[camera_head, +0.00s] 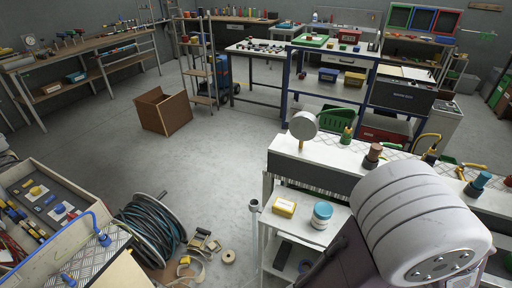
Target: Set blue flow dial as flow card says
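No gripper of mine shows in the head view; a large pale link of my own arm fills the lower right. A blue-topped fitting (479,183) stands on the white bench (338,152) at the right, just beyond that link; I cannot tell whether it is the blue flow dial. A blue fitting with a blue hose (103,239) sits on the metal-plated surface at the lower left. I cannot make out a flow card or read any setting.
On the white bench stand a round grey disc (303,125), a green fitting (347,135) and a brown-red fitting (373,153). A hose reel (152,232) and loose coils lie on the floor. A brown box (164,111) stands farther back. Open floor lies in the middle.

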